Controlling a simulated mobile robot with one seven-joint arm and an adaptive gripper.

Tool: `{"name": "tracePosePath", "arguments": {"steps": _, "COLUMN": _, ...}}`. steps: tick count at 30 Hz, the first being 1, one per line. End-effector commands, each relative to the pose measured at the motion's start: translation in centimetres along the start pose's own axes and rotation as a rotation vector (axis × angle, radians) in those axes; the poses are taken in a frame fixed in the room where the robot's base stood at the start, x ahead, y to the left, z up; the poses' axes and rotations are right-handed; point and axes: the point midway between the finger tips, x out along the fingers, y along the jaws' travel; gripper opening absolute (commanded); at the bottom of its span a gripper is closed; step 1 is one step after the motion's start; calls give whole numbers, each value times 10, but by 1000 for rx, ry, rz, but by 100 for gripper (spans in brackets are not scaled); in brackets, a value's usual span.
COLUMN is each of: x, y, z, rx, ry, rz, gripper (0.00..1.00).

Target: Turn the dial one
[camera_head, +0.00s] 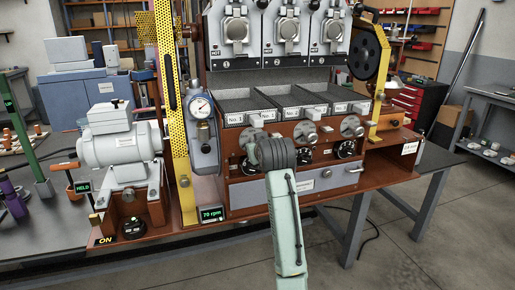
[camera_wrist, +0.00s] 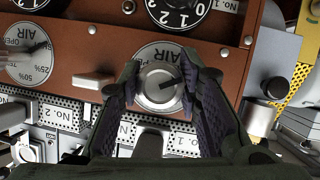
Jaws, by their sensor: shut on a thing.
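In the wrist view, my gripper (camera_wrist: 160,90) is around a round silver AIR knob (camera_wrist: 158,88), one dark ribbed finger on each side, shut on it. The knob's dark pointer mark points to the right in that view. A black numbered dial (camera_wrist: 178,12), beside a "No. 1" label, is partly cut off at the top edge. In the head view, my gripper (camera_head: 272,153) is at the left part of the brown roaster panel. It hides part of the panel there. The left black dial (camera_head: 252,166) shows just left of and below it.
Another AIR knob (camera_wrist: 28,62) sits to the left in the wrist view. Two more black dials (camera_head: 303,157) (camera_head: 346,149) are right of my gripper in the head view. A grey drawer (camera_head: 325,180) lies below. A yellow perforated post (camera_head: 180,130) stands left.

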Motion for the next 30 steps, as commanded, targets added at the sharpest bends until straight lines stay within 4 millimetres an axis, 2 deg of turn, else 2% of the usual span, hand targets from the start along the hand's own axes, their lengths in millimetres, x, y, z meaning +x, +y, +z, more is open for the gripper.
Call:
{"name": "tracePosePath", "arguments": {"steps": 3, "x": 0, "y": 0, "z": 1, "rx": -1, "ry": -2, "rz": -1, "gripper": 4}}
{"name": "tracePosePath", "arguments": {"steps": 4, "x": 0, "y": 0, "z": 1, "rx": -1, "ry": -2, "rz": -1, "gripper": 32}}
{"name": "tracePosePath", "arguments": {"steps": 13, "x": 0, "y": 0, "z": 0, "rx": 0, "ry": -1, "rz": 0, "gripper": 52}}
{"name": "tracePosePath", "arguments": {"steps": 23, "x": -2, "y": 0, "z": 0, "rx": 1, "ry": 0, "rz": 0, "gripper": 52}}
{"name": "tracePosePath", "arguments": {"steps": 26, "x": -10, "y": 0, "z": 0, "rx": 1, "ry": 1, "rz": 0, "gripper": 52}}
{"name": "tracePosePath", "arguments": {"steps": 30, "x": -36, "y": 1, "z": 0, "rx": 1, "ry": 2, "rz": 2, "gripper": 52}}
